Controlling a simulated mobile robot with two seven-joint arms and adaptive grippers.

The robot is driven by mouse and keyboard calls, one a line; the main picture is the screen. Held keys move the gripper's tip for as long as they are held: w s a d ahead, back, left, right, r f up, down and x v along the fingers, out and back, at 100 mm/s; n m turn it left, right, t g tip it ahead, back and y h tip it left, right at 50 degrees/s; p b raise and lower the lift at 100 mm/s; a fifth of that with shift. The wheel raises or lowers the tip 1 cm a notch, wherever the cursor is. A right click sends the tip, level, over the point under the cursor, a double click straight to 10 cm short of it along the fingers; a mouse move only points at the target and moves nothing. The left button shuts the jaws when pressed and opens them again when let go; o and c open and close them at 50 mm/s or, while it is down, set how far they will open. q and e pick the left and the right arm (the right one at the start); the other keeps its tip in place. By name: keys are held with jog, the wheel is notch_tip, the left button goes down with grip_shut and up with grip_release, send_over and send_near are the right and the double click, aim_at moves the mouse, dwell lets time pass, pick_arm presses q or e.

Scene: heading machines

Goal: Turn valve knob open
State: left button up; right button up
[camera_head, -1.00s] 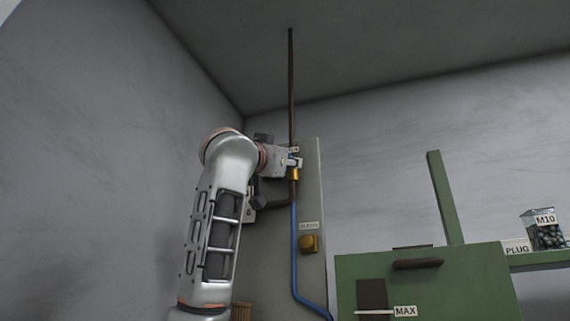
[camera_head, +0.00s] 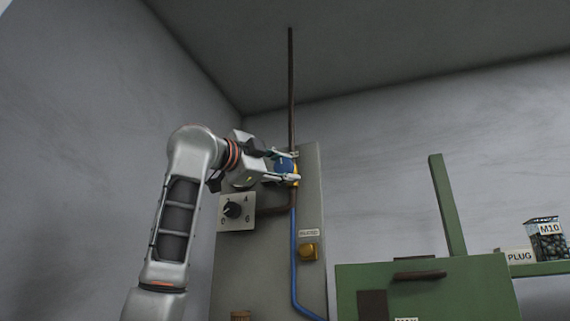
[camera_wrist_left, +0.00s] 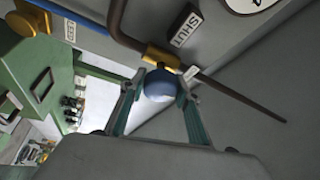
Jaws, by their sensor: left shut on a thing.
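The blue valve knob (camera_head: 284,164) sits on a brass valve body (camera_head: 296,172) on the brown pipe at the grey panel. My left gripper (camera_head: 294,167) reaches it from the left, with one finger above and one below the knob. In the left wrist view the round knob (camera_wrist_left: 160,86) lies between the two fingers (camera_wrist_left: 158,92), which are shut on it. The brass fitting (camera_wrist_left: 161,57) is just behind it. A dark "SHUT" label (camera_wrist_left: 186,29) is on the panel beside the valve. My right gripper is not in view.
A green cabinet (camera_head: 450,285) stands at lower right. The space left of the arm is clear.

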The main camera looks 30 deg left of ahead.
pick_arm(q)
jog(key=shift+m+g+h, duration=0.3)
jog(key=shift+m+g, duration=0.1)
jog(key=shift+m, duration=0.8)
jog(key=o, duration=1.1)
jog(key=shift+o, duration=0.2)
jog(key=shift+s, duration=0.1)
jog(key=s+a+f, duration=0.1)
jog(key=s+a, duration=0.1)
jog(key=s, duration=0.9)
jog(key=shift+s+f, duration=0.25)
jog(key=shift+s, duration=0.05)
